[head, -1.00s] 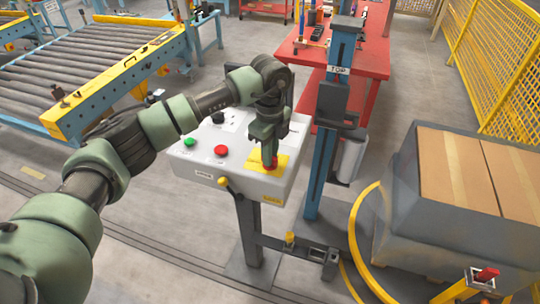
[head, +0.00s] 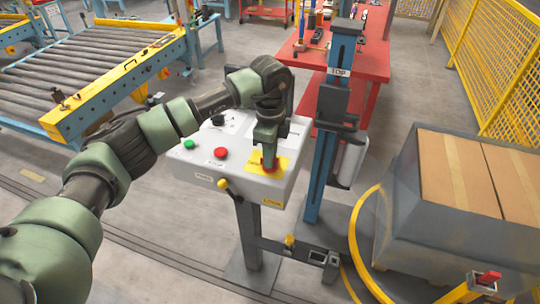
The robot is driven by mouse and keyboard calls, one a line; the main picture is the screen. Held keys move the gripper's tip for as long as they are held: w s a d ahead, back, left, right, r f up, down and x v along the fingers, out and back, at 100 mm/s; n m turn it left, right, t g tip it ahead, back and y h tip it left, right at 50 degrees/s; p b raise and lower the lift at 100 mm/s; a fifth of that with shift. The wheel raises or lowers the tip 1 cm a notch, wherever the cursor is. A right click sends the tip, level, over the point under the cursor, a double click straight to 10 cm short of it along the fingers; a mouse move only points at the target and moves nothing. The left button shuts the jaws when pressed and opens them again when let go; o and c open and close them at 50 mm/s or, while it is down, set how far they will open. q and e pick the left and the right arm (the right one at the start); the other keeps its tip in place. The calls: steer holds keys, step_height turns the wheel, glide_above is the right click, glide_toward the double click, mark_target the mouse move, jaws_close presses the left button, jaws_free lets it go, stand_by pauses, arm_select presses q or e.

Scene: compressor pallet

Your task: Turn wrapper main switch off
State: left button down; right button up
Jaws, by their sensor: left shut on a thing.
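The wrapper's control box (head: 200,170) is a light grey panel on a post in the middle of the head view. It carries a green button (head: 189,145), a red button (head: 221,153), a black knob (head: 218,120) and a red main switch (head: 269,168) on a yellow plate (head: 283,165). My left gripper (head: 268,161) points down at the main switch and is shut on it. The fingers hide most of the switch, so its angle cannot be told. My right gripper is out of view.
The blue wrapper mast (head: 325,150) stands just right of the box. A wrapped pallet load (head: 460,190) sits at the right, beside a yellow ring (head: 355,240). A roller conveyor (head: 90,70) is at the upper left, a red table (head: 370,60) behind. Yellow fencing (head: 500,60) lines the right.

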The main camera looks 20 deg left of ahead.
arm_select(q)
steer(key=shift+w+r, duration=0.1)
steer(key=shift+r, duration=0.05)
steer(key=c, duration=1.4)
jaws_free()
steer(key=shift+c, duration=0.2)
step_height(320, 180, up, 7)
steer(key=shift+f+b, duration=0.1)
steer(key=shift+b, duration=1)
steer(key=shift+r, duration=0.45)
steer(key=shift+f, duration=0.1)
